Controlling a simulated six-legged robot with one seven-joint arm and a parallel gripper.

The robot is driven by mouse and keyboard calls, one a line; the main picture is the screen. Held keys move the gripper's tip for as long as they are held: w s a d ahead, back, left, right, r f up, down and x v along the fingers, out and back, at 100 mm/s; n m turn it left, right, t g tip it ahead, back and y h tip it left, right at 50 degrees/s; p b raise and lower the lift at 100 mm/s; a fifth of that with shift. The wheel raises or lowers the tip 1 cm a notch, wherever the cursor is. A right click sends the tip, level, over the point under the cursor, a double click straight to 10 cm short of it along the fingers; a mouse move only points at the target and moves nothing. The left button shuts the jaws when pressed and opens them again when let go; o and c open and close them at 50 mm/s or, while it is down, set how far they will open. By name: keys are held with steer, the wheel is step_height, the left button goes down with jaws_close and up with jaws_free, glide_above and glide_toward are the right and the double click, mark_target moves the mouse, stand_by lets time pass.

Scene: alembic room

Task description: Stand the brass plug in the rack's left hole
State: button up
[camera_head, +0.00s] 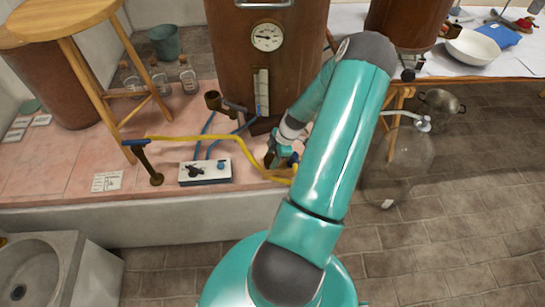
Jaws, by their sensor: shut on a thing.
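My teal arm reaches from the bottom middle over to the pink tiled platform. My gripper (283,157) is low at the platform's front, in front of the large brown vessel (225,45). It is small in the picture and partly hidden by my arm. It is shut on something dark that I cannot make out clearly. I cannot pick out the brass plug or the rack with its holes for sure. A yellow hose (205,138) runs across the tiles to beside my gripper.
A white box with knobs (205,171), a blue-handled brown valve (149,163) and a wooden stool (85,75) stand left of my gripper. Glass jars (160,80) are behind. A large glass bottle (395,165) stands right. The paved floor at lower right is clear.

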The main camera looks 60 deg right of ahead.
mark_target(273, 158)
steer(key=shift+f, duration=0.1)
steer(key=o, duration=1.1)
steer(key=shift+o, duration=0.2)
steer(key=shift+r, duration=3.45)
steer(key=shift+s, duration=0.15)
